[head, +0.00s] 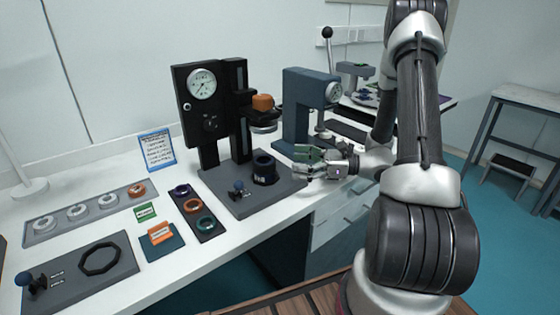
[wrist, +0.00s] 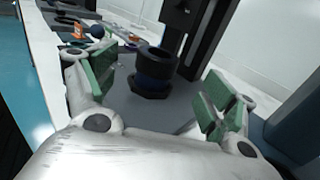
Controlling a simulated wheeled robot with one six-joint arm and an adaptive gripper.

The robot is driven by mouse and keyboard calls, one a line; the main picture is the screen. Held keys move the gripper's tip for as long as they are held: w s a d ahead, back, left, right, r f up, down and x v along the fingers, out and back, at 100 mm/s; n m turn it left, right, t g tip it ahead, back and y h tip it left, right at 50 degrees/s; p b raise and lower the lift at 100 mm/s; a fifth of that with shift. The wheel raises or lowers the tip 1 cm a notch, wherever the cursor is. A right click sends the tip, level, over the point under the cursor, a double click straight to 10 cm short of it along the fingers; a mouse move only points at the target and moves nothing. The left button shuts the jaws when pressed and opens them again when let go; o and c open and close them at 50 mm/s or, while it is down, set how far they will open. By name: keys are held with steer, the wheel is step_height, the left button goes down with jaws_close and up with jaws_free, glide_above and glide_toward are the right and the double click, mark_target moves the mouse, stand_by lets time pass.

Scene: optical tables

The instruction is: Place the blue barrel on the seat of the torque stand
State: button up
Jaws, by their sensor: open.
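The torque stand (head: 250,203) is black with a round gauge and a flat grey base. The blue barrel (head: 264,165), dark with a blue band, stands upright on that base, at a dark many-sided seat (head: 265,180). In the wrist view the barrel (wrist: 154,67) stands upright over the dark seat (wrist: 150,88), ahead of my fingers. My gripper (head: 300,162) is open and empty, just right of the barrel and apart from it. In the wrist view its green-padded fingers (wrist: 160,95) are spread to either side, with the barrel beyond them. How the barrel's bottom meets the seat is hard to tell.
An orange part (head: 262,102) hangs on the stand above the barrel. A blue-handled clamp (head: 239,187) sits on the base at left. A blue-grey press (head: 300,105) stands behind my gripper. A ring tray (head: 205,233) and a plate with an octagonal ring (head: 100,259) lie left.

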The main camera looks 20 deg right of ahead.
steer(key=shift+v, duration=0.8)
steer(key=s+a+r+n+g+h, duration=0.2)
steer(key=s+r+n+g+h, duration=0.25)
steer(key=s+n, duration=0.3)
steer(key=s+a+r+n+g+h, duration=0.25)
steer(key=s+r+n+g, duration=0.25)
steer(key=s+n, duration=0.25)
steer(key=s+d+r+n+t+h, duration=0.5)
steer(key=s+d+r+n+h, duration=0.1)
steer(key=d+r+n+h, duration=0.2)
steer(key=shift+d+t+h, duration=0.35)
steer(key=shift+d+h, duration=0.15)
steer(key=shift+s+r, duration=0.1)
steer(key=shift+r, duration=0.05)
steer(key=shift+c, duration=0.2)
